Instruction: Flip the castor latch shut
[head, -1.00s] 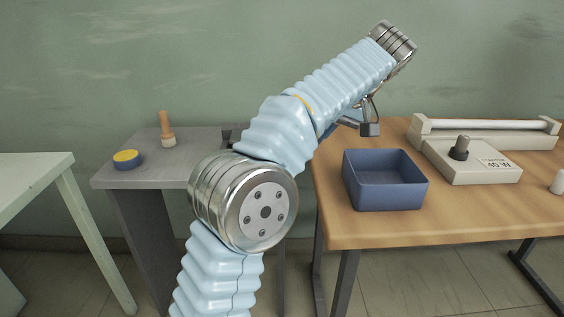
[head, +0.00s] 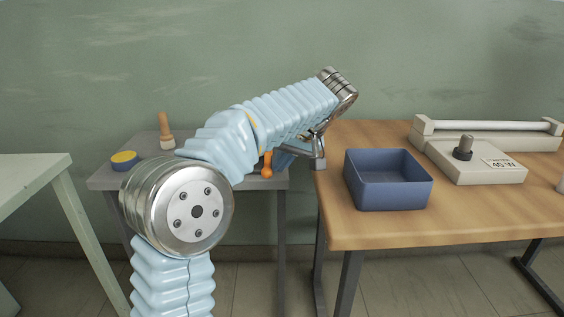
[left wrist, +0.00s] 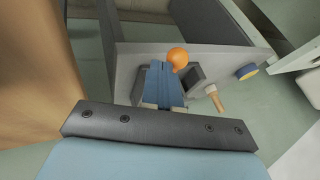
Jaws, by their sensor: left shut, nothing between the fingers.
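An orange round knob (head: 267,165), which looks like the latch's handle, shows at the right part of the grey table, partly hidden by my left arm. I cannot tell whether the fingers touch the knob, nor the latch's position. My right gripper is out of view.
The grey table (head: 112,180) also holds a wooden-handled tool (head: 166,130) and a yellow-topped blue tin (head: 124,161). The wooden table (head: 350,226) at right bears a blue bin (head: 389,194) and a beige device (head: 480,172). A pale green table (head: 30,178) stands at left.

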